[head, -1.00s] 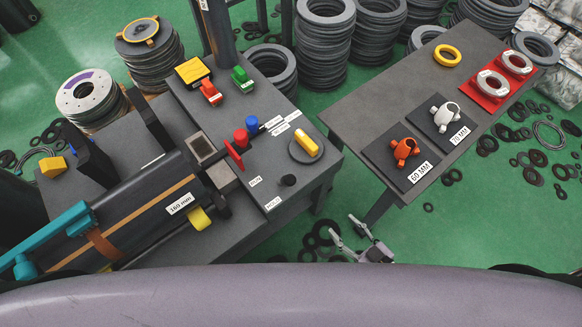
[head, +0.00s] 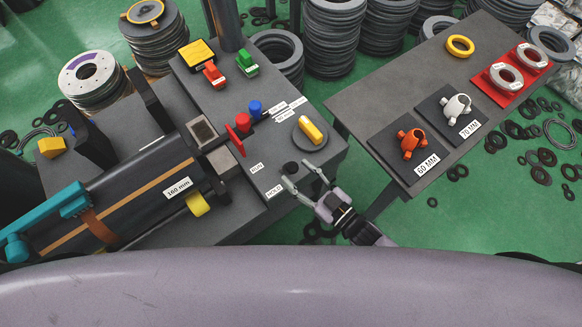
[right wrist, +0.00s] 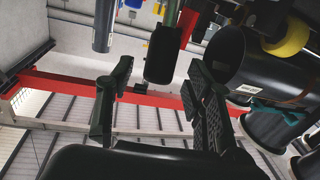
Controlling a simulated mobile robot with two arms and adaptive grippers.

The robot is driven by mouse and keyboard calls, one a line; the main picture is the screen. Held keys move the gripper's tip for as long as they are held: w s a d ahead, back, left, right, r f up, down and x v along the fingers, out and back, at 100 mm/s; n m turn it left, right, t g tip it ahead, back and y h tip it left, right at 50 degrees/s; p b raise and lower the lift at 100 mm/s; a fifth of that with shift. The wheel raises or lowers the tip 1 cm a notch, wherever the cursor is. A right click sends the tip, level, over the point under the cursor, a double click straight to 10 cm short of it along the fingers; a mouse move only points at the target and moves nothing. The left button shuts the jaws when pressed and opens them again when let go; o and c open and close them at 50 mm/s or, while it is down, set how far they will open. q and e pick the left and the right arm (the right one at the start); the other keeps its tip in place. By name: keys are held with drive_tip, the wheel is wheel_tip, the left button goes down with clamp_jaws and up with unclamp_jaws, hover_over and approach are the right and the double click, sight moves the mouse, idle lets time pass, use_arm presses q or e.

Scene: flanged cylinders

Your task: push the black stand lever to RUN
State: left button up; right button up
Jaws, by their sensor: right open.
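The black stand lever (head: 291,168) shows as a short dark knob on the grey stand top (head: 262,150), near its front edge. White labels RUN (head: 256,168) and HOLD (head: 275,191) lie to its left and lower left. My right gripper (head: 300,175) is open, its fingertips close to the knob at the stand's edge. In the right wrist view a dark rounded cylinder, apparently the lever (right wrist: 162,55), shows beyond and between the open fingers. Contact cannot be told. My left gripper is not in view.
A yellow handle (head: 311,129) on a round base stands just behind the lever. Red (head: 242,121) and blue (head: 255,107) knobs and a large dark cylinder (head: 140,195) are to the left. A side table (head: 385,85) with orange and white flanged parts stands to the right.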

sight(291, 168)
drive_tip(key=shift+b+x, duration=0.35)
drive_tip(key=shift+x, duration=1.4)
drive_tip(key=shift+c, duration=0.6)
clamp_jaws()
